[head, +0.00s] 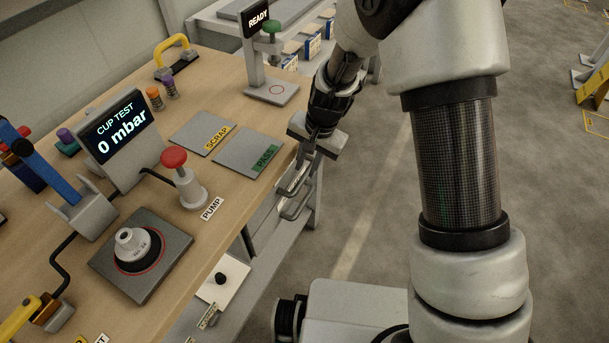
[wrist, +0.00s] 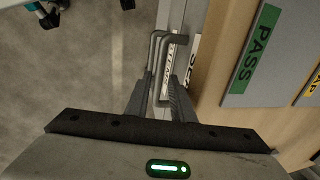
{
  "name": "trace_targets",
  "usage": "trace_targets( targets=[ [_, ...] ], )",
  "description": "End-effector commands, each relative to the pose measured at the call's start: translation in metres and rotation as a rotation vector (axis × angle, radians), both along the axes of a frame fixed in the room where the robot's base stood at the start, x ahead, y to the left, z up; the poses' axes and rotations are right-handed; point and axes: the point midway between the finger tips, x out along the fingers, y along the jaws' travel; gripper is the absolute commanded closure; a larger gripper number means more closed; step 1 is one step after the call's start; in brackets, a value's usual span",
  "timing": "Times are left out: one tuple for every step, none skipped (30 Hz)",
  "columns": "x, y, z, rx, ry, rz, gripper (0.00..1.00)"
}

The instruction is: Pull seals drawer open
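The seals drawer sits under the bench edge. Its label, partly readable as "SEA" (wrist: 193,62), shows in the wrist view. Two grey U-shaped handles stick out from the drawer fronts here, an upper handle (head: 292,189) and a lower handle (head: 298,212) in the head view. My gripper (head: 306,163) points down at the handles beside the bench edge. In the wrist view my gripper (wrist: 158,92) has its fingers apart, with handle bars (wrist: 153,68) between them. I cannot tell whether a finger touches a bar. The drawer fronts are mostly hidden in the head view.
The wooden bench (head: 232,75) carries a PASS plate (head: 248,152), a SCRAP plate (head: 203,132), a red-topped pump button (head: 186,180) and a cup test display (head: 122,137). Open floor (head: 370,200) lies right of the bench.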

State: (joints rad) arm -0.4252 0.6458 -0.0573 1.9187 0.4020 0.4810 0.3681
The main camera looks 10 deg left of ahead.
Motion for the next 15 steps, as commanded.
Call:
trace_targets(
  targets=[
    [0.000,0.001,-0.013,-0.001,0.003,0.000,0.78],
    [0.000,0.002,-0.017,-0.002,0.002,0.000,0.78],
    [0.001,0.003,-0.023,-0.001,0.003,-0.001,0.78],
    [0.001,0.004,-0.027,-0.001,0.003,-0.001,0.78],
    [0.001,0.005,-0.031,0.000,0.002,-0.001,0.78],
    [0.002,0.006,-0.034,0.000,0.001,-0.001,0.78],
    [0.002,0.007,-0.037,0.000,0.000,-0.001,0.78],
    [0.002,0.007,-0.039,0.000,0.001,-0.001,0.78],
    [0.002,0.008,-0.041,0.000,0.001,-0.001,0.78],
    [0.003,0.008,-0.042,0.000,0.000,-0.001,0.78],
    [0.003,0.008,-0.043,0.000,0.000,0.000,0.78],
    [0.003,0.008,-0.044,0.001,0.000,0.000,0.78],
    [0.003,0.008,-0.044,0.001,0.000,0.000,0.78],
    [0.003,0.008,-0.044,0.001,0.000,0.000,0.78],
    [0.003,0.008,-0.044,0.001,-0.001,0.000,0.78]
  ],
)
